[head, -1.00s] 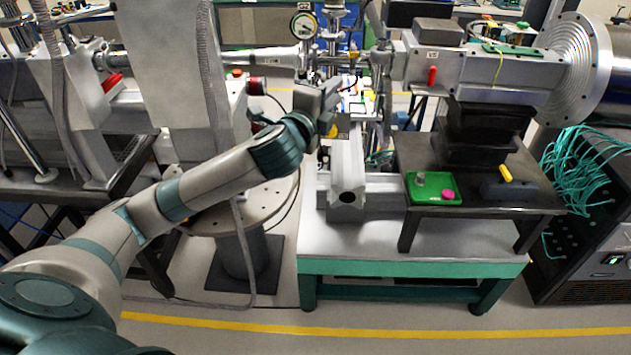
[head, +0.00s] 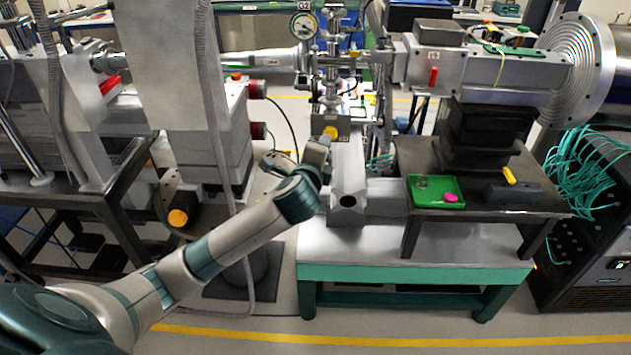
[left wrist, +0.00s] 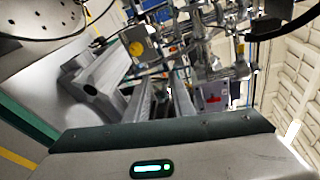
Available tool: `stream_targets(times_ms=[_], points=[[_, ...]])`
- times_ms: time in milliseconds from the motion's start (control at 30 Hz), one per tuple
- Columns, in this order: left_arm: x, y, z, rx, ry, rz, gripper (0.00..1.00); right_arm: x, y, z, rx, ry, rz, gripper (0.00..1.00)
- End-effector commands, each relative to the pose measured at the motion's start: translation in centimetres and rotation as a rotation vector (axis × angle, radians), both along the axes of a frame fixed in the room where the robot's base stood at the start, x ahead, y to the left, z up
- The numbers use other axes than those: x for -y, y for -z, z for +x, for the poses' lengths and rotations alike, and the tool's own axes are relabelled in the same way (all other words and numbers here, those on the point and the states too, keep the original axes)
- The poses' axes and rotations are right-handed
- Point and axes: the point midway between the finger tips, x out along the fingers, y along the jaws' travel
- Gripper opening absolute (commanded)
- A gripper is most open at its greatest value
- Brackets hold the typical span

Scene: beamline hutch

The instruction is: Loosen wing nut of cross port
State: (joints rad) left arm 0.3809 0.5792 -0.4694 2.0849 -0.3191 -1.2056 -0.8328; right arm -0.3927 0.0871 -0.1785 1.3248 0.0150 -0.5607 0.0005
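The metal cross port (head: 333,62) stands in the beam pipe line at the upper middle of the head view, with a round gauge on its upper left. Its wing nut is too small to make out. In the left wrist view the pipe cluster (left wrist: 205,45) shows at the top middle, tilted. My left gripper (head: 318,150) is below the cross, in front of a grey box with a yellow knob (head: 331,132). My right gripper is not in view.
A green tray (head: 437,192) holding a small grey piece and a pink piece (head: 451,197) lies on the dark side table (head: 490,206). A yellow-handled tool (head: 509,176) lies to its right. A grey hose (head: 222,150) hangs by my left arm. Floor in front is clear.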

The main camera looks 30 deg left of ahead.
Motion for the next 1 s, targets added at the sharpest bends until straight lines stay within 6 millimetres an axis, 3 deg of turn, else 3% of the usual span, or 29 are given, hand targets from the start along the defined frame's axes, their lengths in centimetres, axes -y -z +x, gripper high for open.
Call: stream_targets(times_ms=[300, 500, 1000], points=[[-0.6, 5.4, -0.8, -0.078, -0.050, 0.027, 0.22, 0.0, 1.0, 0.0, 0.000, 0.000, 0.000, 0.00], [-0.9, 7.7, -1.3, -0.115, -0.072, 0.042, 0.22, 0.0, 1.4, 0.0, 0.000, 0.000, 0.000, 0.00], [-1.1, 8.9, -1.6, -0.135, -0.083, 0.052, 0.22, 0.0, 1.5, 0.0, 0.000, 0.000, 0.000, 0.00]])
